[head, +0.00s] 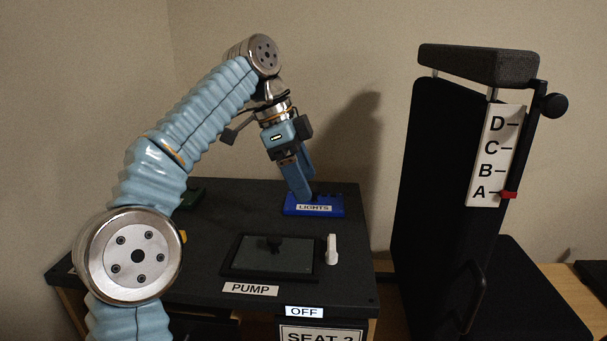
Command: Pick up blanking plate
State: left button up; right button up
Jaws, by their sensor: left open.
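A dark rectangular plate with a black knob on top, which looks like the blanking plate (297,262), lies flat on the black panel top behind the PUMP label. My left gripper (302,192) points down at the blue LIGHTS block (327,210), behind and above the plate. Its jaws are open, and its fingers overlap the block in the picture. I cannot tell whether they touch the block. The plate is clear of the gripper. My right gripper is out of view.
A white upright lever (332,248) stands just right of the plate. A green block (193,192) is partly hidden behind my left arm. A tall black seat (440,150) with a lettered scale (496,155) and red pointer stands at the right.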

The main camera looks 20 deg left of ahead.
aim_at(273, 253)
jog(key=k, duration=1)
